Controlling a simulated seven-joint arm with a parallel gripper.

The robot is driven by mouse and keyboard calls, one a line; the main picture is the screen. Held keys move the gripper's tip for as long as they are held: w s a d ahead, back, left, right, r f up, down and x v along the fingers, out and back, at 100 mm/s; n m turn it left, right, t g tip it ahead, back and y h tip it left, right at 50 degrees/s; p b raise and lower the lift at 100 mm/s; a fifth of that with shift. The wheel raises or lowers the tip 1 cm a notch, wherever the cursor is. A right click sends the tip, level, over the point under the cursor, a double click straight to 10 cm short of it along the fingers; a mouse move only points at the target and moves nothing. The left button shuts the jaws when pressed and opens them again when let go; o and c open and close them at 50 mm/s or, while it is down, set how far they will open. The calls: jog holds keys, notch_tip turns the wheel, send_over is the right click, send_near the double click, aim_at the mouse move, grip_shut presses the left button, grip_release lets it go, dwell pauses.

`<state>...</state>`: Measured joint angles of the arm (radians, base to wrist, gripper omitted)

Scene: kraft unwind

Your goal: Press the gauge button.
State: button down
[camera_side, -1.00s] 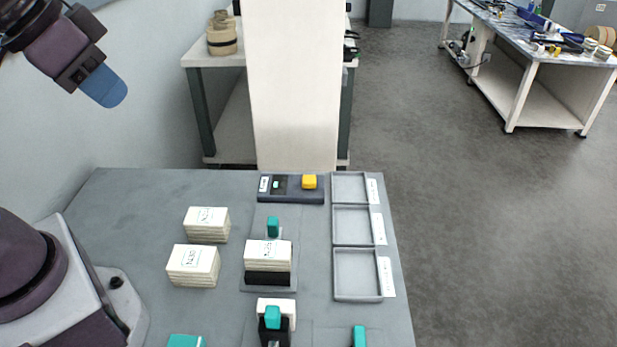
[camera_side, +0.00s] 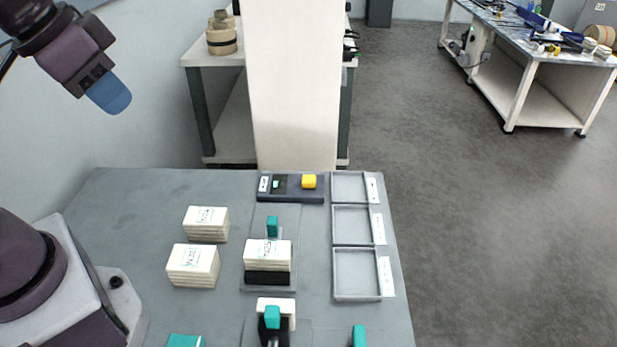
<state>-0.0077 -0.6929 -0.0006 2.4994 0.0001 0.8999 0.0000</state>
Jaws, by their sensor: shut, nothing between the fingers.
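The gauge (camera_side: 291,196) is a dark, low box at the back of the grey table. A yellow button (camera_side: 309,181) stands on its right part, and a small dark display (camera_side: 280,184) with a white label is on its left. My gripper (camera_side: 112,97) is at the upper left, high above the table, with blue fingers closed together and nothing held. It is well to the left of the button and apart from everything. Nothing covers the button.
Two white block stacks (camera_side: 205,224) stand on the left. A stack on a black base (camera_side: 267,254) with a teal piece is in the middle. Several grey trays (camera_side: 357,302) line the right edge. A tall pale panel (camera_side: 294,90) rises behind the gauge.

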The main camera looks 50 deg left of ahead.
jog(key=w+f+g, duration=0.2)
jog(key=w+f, duration=0.2)
jog(key=m+t+h, duration=0.1)
jog(key=m+t, duration=0.5)
jog(key=m, duration=0.5)
send_over(309, 180)
notch_tip(309, 180, down, 15)
jog(key=shift+f, duration=0.2)
jog(key=shift+f, duration=0.1)
jog(key=shift+f, duration=4.35)
